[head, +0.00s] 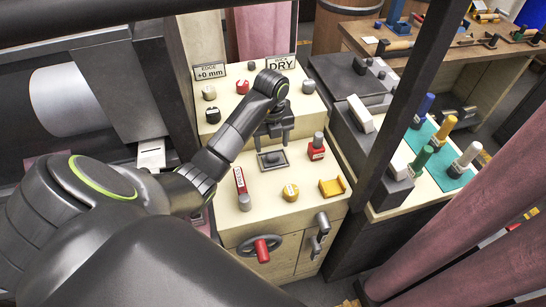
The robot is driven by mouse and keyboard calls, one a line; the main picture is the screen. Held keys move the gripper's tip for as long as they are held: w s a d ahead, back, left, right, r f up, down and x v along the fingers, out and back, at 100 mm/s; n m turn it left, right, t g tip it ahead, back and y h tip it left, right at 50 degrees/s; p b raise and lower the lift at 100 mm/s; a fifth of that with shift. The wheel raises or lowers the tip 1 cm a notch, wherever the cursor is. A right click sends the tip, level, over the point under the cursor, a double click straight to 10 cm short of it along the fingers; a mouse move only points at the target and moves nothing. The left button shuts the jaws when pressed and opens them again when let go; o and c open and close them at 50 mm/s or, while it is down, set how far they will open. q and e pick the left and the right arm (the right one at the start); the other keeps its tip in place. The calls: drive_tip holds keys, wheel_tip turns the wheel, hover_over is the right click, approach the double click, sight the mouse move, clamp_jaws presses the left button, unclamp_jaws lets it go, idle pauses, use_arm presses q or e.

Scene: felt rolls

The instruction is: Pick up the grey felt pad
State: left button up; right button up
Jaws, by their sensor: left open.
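A small flat grey piece, which looks like the grey felt pad (273,158), lies on the cream cabinet top (262,215). It has a dark edge and a dark raised middle. My left gripper (272,145) points down over it, fingers apart and empty. The fingertips are close above the pad's far side; I cannot tell whether they touch it. My right gripper is not in view.
A red block with a grey top (316,150) stands just right of the pad. A red bar (241,185), a yellow disc (290,191) and a yellow bracket (332,187) lie nearer. Several knobs and a "DRY" sign (281,63) are behind. A dark post (405,105) rises at right.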

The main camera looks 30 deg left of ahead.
sight(273, 156)
use_arm(q)
drive_tip(key=shift+f+b, duration=0.6)
drive_tip(key=shift+f, duration=0.2)
wheel_tip(273, 156, down, 2)
drive_tip(key=shift+w+d+b, duration=0.1)
drive_tip(key=shift+w+b, duration=0.05)
drive_tip(key=shift+b, duration=0.6)
drive_tip(key=shift+w+f+p, duration=0.1)
drive_tip(key=shift+f+p, duration=0.35)
drive_tip(key=shift+f, duration=0.65)
drive_tip(key=shift+c, duration=0.3)
drive_tip(key=c, duration=1.2)
